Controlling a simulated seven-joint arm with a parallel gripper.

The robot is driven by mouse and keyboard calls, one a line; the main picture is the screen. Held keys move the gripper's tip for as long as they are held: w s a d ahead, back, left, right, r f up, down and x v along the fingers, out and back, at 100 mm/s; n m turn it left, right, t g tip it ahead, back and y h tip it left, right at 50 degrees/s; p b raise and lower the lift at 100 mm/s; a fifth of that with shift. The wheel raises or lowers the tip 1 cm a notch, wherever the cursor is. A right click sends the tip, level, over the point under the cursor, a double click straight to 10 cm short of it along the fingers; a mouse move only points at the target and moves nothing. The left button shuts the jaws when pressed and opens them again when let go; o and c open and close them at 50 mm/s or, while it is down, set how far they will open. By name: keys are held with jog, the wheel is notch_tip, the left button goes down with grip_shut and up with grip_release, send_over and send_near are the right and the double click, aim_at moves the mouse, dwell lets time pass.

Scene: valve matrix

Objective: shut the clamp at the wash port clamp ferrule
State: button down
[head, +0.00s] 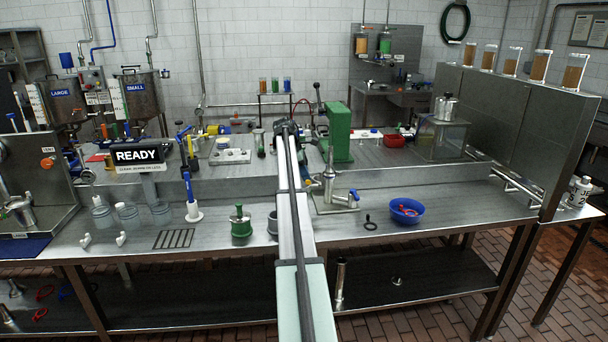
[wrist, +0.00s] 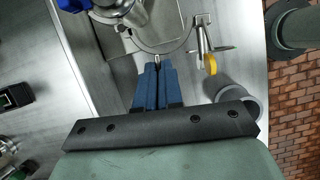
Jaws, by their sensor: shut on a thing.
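In the wrist view the clamp (wrist: 162,51) is a thin steel arc below a steel pipe fitting (wrist: 133,14), which looks like the wash port ferrule. A bolt with a yellow nut (wrist: 211,65) stands out at the clamp's right end, and the clamp looks open there. My gripper (wrist: 157,65) has its blue fingers close together on the lower edge of the arc, shut on the clamp. In the head view a steel fitting with a blue handle (head: 354,194) stands on the bench right of my arm. My fingertips are hidden there behind the arm.
A green weight-like pot (head: 240,224) stands left of my arm. A green upright machine (head: 337,132) stands behind.

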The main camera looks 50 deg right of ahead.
jog(key=s+d+n+t+h, duration=0.1)
jog(key=s+n+t, duration=0.4)
jog(key=n, duration=0.9)
jog(key=shift+s+d+n, duration=0.3)
jog(key=shift+s+d, duration=0.1)
jog(key=shift+s, duration=1.05)
jog(key=c, duration=1.3)
grip_release()
jog(key=v, duration=1.4)
jog(key=shift+s+a+f, duration=0.1)
jog(key=shift+a+f, duration=0.05)
jog(key=shift+a, duration=0.05)
